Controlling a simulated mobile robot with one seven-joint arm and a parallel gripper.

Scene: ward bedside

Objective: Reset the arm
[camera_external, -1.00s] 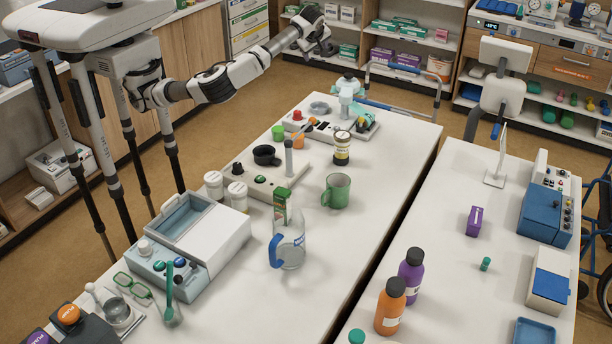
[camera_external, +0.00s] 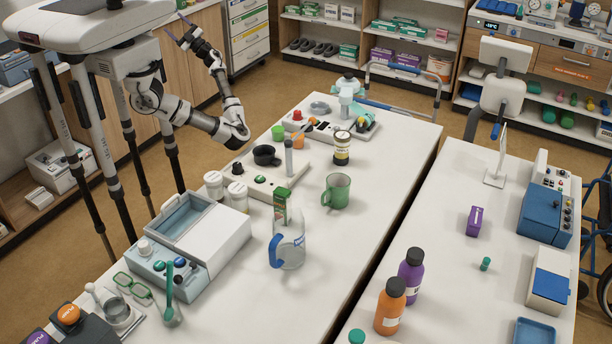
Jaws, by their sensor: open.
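My gripper (camera_external: 184,27) is at the top of the view, raised at the end of my folded arm. It is open, and no object shows between its fingers. It is above and behind the left bench, apart from everything on it. My arm's elbow (camera_external: 232,132) hangs near the left edge of the bench, close to the dark cup.
The left bench (camera_external: 335,262) holds a dark cup (camera_external: 266,155), a green mug (camera_external: 337,190), a clear jug (camera_external: 290,246), a labelled jar (camera_external: 342,148) and an open pale box (camera_external: 222,240). Wooden cabinets (camera_external: 190,62) stand behind my arm. Open floor (camera_external: 268,88) lies beyond the bench.

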